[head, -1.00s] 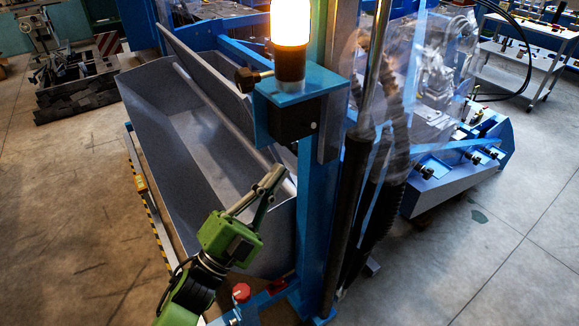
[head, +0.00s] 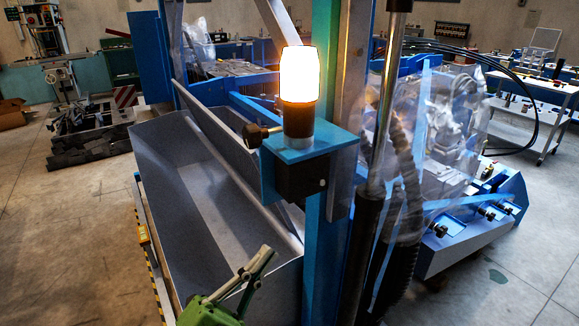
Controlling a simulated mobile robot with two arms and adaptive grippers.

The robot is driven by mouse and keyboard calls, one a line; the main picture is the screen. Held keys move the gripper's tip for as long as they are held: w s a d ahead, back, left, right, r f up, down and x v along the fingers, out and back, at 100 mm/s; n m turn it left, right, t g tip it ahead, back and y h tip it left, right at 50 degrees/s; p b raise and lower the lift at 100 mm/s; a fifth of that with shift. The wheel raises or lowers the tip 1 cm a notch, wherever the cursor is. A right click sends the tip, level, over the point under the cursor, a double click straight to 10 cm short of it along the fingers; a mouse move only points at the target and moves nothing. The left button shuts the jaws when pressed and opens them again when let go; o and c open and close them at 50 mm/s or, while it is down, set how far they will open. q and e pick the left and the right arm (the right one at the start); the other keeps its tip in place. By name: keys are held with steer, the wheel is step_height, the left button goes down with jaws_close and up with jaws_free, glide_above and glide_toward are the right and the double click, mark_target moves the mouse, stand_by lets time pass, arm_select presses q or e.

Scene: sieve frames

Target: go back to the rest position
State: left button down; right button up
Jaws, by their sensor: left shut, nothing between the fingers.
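My left gripper (head: 262,262) shows at the bottom of the head view, green at its body with thin grey fingers. The fingers are together with nothing between them. The gripper is in front of the near end of a grey metal trough (head: 190,200) and overlaps it in the picture. I cannot tell how far it is from the trough wall. Most of the left arm is below the frame. My right gripper is not in view.
A blue post (head: 322,250) carries a lit lamp (head: 299,80) on a blue bracket (head: 300,150), just right of my gripper. Black hoses (head: 408,210) hang beside it. Clear floor (head: 75,220) lies on the left. A white cart (head: 530,115) stands at the back right.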

arm_select(q)
steer(key=w+a+f+n+y, duration=0.4)
steer(key=a+f+n+y, duration=0.35)
steer(key=n+y, duration=0.3)
steer(key=s+a+f+n+g+y, duration=0.2)
steer(key=f+g, duration=0.1)
steer(key=f, duration=0.3)
steer(key=s+a+f+n+g+y, duration=0.2)
steer(key=f+n, duration=0.1)
steer(key=f, duration=0.2)
steer(key=s+a+f+n+g, duration=0.15)
steer(key=s+f+g, duration=0.35)
steer(key=s, duration=0.5)
steer(key=s+f+n+g, duration=0.2)
steer(key=s+f+g, duration=0.35)
steer(key=s, duration=0.35)
steer(key=s+f, duration=0.3)
steer(key=f, duration=2.6)
steer(key=s+a+f+g+y, duration=0.1)
steer(key=s+a+f+g, duration=0.1)
steer(key=s+f, duration=1.2)
steer(key=s+a, duration=0.1)
steer(key=s, duration=0.1)
steer(key=shift+s, duration=0.3)
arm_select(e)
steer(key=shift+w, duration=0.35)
